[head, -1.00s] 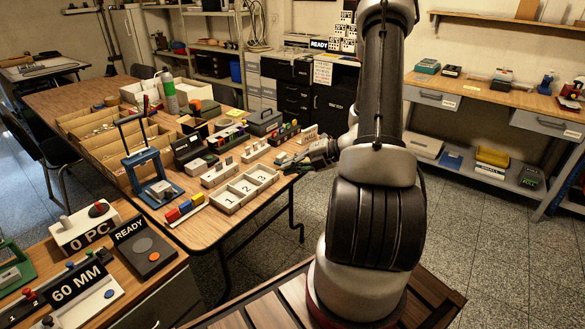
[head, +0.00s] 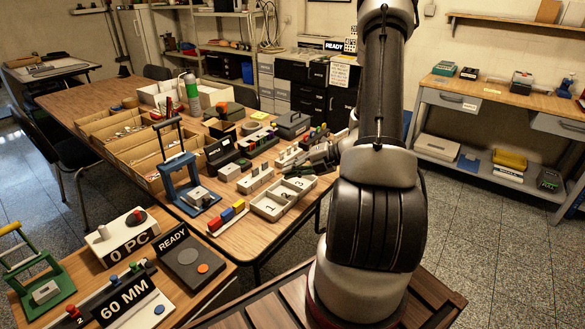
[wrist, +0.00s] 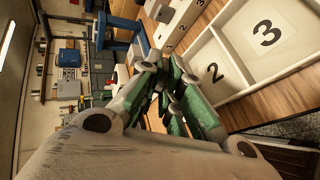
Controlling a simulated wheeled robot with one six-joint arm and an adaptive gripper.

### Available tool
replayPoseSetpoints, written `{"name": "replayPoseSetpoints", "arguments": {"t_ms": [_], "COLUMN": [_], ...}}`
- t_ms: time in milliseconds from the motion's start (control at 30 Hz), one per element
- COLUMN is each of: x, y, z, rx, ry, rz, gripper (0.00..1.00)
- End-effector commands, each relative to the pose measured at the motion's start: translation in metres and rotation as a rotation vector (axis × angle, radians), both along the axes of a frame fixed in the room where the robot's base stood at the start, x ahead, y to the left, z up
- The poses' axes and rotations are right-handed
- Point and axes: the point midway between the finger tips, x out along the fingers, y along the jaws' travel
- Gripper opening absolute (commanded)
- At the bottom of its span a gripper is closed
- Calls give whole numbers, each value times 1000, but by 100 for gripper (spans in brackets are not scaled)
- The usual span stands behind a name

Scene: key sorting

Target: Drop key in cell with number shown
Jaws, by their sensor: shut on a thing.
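The white tray (head: 262,209) with cells numbered 1, 2 and 3 lies near the table's front right edge. In the wrist view the tray (wrist: 207,55) fills the upper right, with numbers 2 and 3 readable. My gripper (head: 302,157) is above the table behind the tray in the head view, apart from it. In the wrist view my gripper (wrist: 170,82) has its green-padded fingers close together on something small, beside the tray. The key is too small and too covered by the fingers to make out.
A blue press frame (head: 186,178) and coloured blocks (head: 228,217) stand left of the tray. A white slotted block (head: 255,181) is just behind it. Cardboard bins (head: 150,165) fill the table's left. A nearer bench carries a READY panel (head: 190,262). Floor shows to the right.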

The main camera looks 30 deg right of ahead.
Motion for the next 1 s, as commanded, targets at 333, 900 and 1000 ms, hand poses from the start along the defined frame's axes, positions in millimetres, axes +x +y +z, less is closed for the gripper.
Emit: {"name": "replayPoseSetpoints", "arguments": {"t_ms": [333,900,1000], "x": [0,0,0], "y": [0,0,0], "z": [-34,-48,-48], "rx": [1,-1,0], "ry": [1,-1,0], "rz": [-1,0,0], "gripper": [0,0,24]}}
